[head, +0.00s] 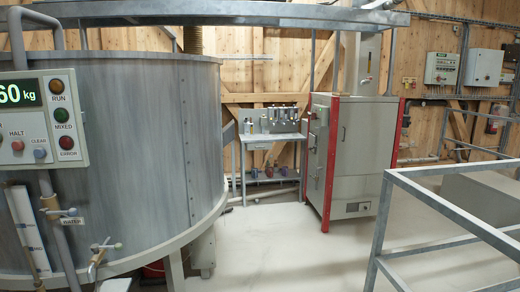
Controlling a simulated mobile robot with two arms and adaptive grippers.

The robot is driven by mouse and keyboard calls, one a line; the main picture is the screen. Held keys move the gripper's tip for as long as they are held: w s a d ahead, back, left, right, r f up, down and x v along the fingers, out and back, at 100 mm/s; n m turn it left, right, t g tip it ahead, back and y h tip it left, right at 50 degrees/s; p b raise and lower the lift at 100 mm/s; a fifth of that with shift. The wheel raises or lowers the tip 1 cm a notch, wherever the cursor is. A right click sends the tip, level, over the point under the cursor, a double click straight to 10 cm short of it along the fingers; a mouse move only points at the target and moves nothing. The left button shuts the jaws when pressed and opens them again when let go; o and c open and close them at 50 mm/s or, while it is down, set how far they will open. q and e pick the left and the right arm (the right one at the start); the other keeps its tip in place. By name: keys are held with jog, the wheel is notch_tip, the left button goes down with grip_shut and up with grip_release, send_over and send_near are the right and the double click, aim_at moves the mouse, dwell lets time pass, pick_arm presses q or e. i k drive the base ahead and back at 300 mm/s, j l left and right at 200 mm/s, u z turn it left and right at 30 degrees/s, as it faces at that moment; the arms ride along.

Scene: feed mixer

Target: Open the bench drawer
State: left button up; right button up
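A grey workbench (270,136) stands against the wooden back wall, left of the grey cabinet with red edges. It is some distance away across the floor. A small drawer front (259,146) seems to sit just under the bench top; it looks closed, but it is too small to be sure. Small items stand on the bench top in front of an upright back panel. Neither of my grippers is in view.
A large grey mixer tank (130,150) with a control panel (40,120) and pipes fills the left. A tall cabinet (350,150) stands right of the bench. A metal railing (450,212) is at the right. Pale floor (268,240) between them is clear.

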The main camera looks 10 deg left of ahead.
aim_at(260, 145)
jog(key=i+j+u, duration=0.1)
jog(key=i+u, duration=0.15)
jog(key=i, duration=1.8)
jog(key=i+j, duration=0.15)
jog(key=i, duration=0.9)
jog(key=i+l, duration=0.15)
jog(key=i, duration=0.95)
jog(key=i+l, duration=0.15)
jog(key=i, duration=0.95)
jog(key=l+z, duration=0.05)
